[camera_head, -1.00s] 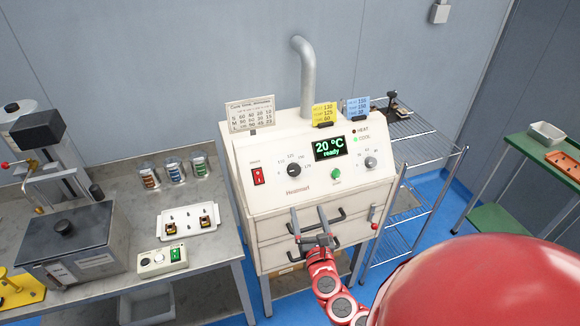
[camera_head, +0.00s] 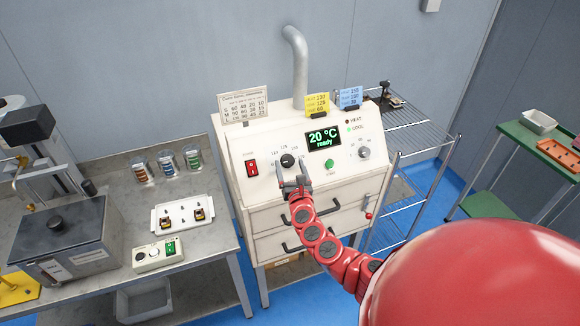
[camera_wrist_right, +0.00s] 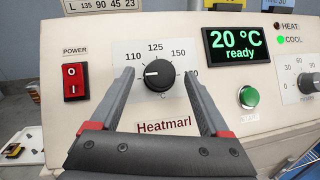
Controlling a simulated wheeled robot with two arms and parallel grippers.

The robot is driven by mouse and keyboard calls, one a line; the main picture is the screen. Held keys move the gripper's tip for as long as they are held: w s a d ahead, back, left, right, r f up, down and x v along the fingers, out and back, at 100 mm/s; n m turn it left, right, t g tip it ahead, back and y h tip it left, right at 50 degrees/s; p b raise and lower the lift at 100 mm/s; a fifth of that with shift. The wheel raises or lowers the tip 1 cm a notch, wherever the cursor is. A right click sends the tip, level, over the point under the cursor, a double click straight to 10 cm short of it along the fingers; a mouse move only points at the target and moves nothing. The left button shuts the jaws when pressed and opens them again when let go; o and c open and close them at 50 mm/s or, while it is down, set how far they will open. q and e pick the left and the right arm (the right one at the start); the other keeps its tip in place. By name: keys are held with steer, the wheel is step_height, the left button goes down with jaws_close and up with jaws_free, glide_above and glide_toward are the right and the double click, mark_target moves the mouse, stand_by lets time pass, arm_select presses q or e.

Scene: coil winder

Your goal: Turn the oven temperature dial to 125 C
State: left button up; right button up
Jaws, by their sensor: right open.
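The black temperature dial (camera_head: 287,160) is on the sloped front panel of the white oven (camera_head: 240,205). In the right wrist view the dial (camera_wrist_right: 159,75) has a white pointer line toward the left, below the 110 mark; the 125 mark is above the dial. The display (camera_head: 324,139) reads 20 °C, ready. My right gripper (camera_head: 292,177) is open and empty in front of the panel. In the wrist view its two fingers (camera_wrist_right: 157,84) appear on either side of the dial; I cannot tell whether they touch it. My left gripper is not in view.
A red power switch (camera_wrist_right: 75,82) is left of the dial. A green start button (camera_wrist_right: 249,97) and a timer knob (camera_head: 364,153) are to the right. Drawer handles (camera_head: 345,219) stick out below. A workbench (camera_head: 105,175) stands on the left, a wire shelf (camera_head: 420,139) on the right.

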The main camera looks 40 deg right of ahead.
steer(key=shift+w+d, duration=0.15)
steer(key=shift+w, duration=0.15)
jaws_close()
stand_by(0.3)
